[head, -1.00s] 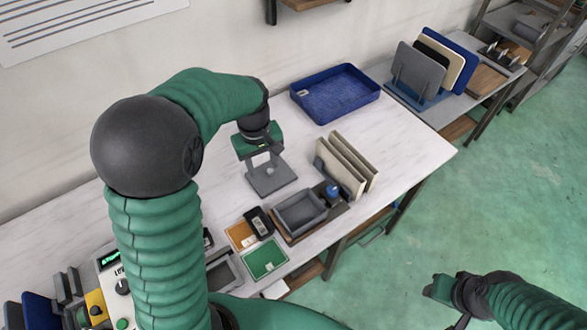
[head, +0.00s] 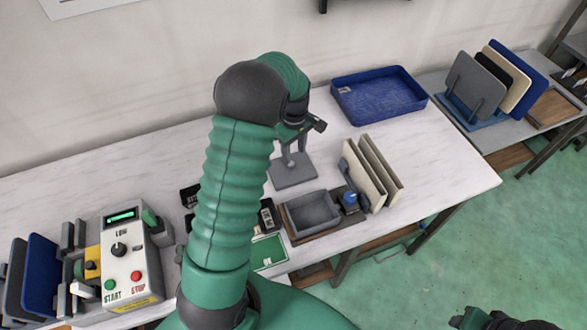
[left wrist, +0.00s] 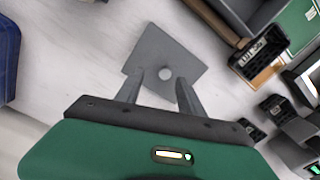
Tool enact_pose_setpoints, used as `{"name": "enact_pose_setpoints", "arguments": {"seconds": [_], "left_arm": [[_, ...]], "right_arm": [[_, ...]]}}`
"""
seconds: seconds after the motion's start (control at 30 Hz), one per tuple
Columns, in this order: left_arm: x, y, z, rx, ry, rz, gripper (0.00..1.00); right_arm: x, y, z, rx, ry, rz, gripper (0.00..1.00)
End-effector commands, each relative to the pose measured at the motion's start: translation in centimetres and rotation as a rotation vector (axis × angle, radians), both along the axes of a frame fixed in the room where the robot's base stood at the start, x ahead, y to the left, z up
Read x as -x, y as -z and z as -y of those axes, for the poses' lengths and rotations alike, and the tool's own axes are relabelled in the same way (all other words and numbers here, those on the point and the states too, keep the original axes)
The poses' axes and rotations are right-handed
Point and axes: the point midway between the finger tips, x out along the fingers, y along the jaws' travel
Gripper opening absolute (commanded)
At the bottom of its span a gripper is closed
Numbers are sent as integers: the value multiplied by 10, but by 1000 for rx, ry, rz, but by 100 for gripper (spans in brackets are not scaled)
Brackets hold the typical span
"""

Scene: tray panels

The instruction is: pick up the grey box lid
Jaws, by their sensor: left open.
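The grey box lid (head: 293,173) is a flat square plate with a small round knob, lying on the white table. It also shows in the left wrist view (left wrist: 160,52), with its pale knob near the middle. My left gripper (head: 292,152) is over the lid, pointing down. In the left wrist view its two fingers (left wrist: 160,82) are apart and appear either side of the knob, with a gap between. I cannot tell how far the tips are above the plate. My right gripper (head: 468,318) is partly cut off at the bottom right.
An open grey box (head: 312,212) stands in front of the lid. Beige panels (head: 372,172) stand upright to the right, beside a blue-topped item (head: 349,198). A blue tray (head: 378,95) lies behind. A control box (head: 122,255) is at left. Bare table surrounds the lid's back side.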

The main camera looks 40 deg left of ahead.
Motion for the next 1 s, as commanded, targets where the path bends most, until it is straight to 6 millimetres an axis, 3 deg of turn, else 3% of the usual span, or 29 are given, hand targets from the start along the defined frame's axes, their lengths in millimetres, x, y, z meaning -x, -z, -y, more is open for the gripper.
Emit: {"name": "enact_pose_setpoints", "arguments": {"seconds": [0.2,0.47,0.83,1.0], "left_arm": [[7,41,0,6,-3,-4,46],[7,46,1,3,-2,-2,46],[7,46,1,2,-1,-2,0],[7,46,1,2,-1,-1,0]], "right_arm": [[0,-1,0,0,0,0,42],[0,-1,0,0,-1,0,42],[0,0,0,0,0,0,42],[0,0,0,0,0,0,42]]}}
